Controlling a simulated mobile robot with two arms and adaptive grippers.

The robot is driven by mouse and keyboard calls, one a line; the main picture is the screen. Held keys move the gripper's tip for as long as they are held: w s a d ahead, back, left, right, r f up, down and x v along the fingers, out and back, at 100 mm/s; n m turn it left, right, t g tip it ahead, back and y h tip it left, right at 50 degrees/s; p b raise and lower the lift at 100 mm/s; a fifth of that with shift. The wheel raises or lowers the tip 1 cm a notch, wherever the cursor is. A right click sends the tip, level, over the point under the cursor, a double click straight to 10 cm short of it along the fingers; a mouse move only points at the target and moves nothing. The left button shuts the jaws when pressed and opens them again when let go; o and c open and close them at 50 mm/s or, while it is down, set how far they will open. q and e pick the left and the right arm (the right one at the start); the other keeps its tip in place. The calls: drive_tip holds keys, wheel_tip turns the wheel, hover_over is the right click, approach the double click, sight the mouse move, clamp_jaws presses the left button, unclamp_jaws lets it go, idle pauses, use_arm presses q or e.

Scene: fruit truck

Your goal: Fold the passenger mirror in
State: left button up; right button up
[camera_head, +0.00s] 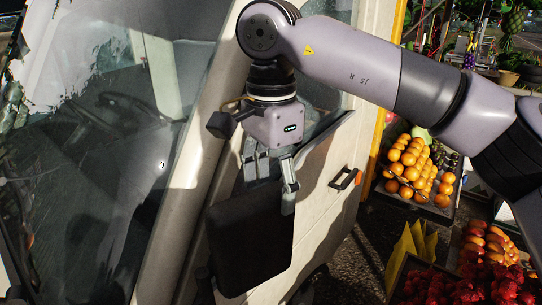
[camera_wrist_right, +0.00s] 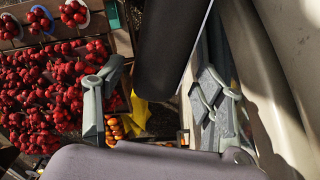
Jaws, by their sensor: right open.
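The passenger mirror (camera_head: 250,240) is a black rounded block beside the truck's door, low in the middle of the head view. It sticks out from the door. My right gripper (camera_head: 270,185) points down at its upper edge, with one finger along its right side. The other finger is partly hidden behind the mirror's top. In the right wrist view the mirror (camera_wrist_right: 172,45) lies between the two spread fingers of the open gripper (camera_wrist_right: 158,85). I cannot tell whether either finger touches it. My left gripper is not in view.
The windshield (camera_head: 90,150) fills the left. The white door with a dark handle (camera_head: 345,179) stands behind the mirror. Crates of oranges (camera_head: 410,165) and red fruit (camera_head: 450,290) stand to the right, with dark ground between them and the truck.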

wheel_tip(320, 180, up, 11)
idle(0.3)
